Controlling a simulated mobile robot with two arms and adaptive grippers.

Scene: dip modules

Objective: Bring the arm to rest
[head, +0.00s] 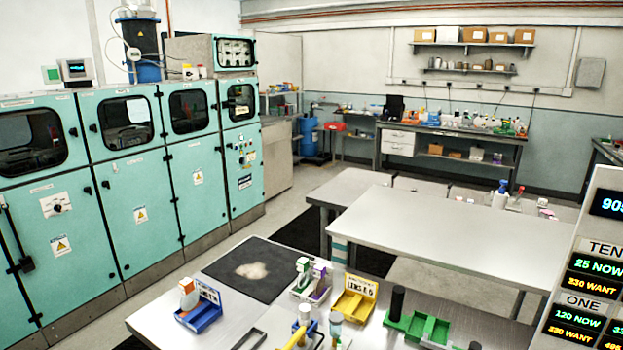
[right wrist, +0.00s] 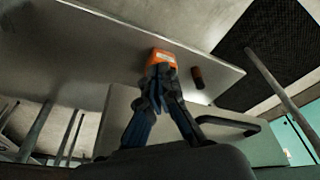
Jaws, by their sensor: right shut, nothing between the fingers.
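My right gripper (right wrist: 160,88) shows in the right wrist view, with its dark, bluish fingers meeting at the tips. It is shut and empty. An orange block with a pale label (right wrist: 161,60) shows right at the fingertips, apparently beyond them; I cannot tell whether they touch. Neither gripper can be made out in the head view, and my left gripper shows in no view.
The near bench holds a blue tray (head: 202,311), a yellow box (head: 354,298), a green tray (head: 428,329), a black cylinder (head: 397,303) and a dark mat (head: 222,275). The metal table (head: 440,235) behind is mostly clear. A display panel (head: 590,290) stands right.

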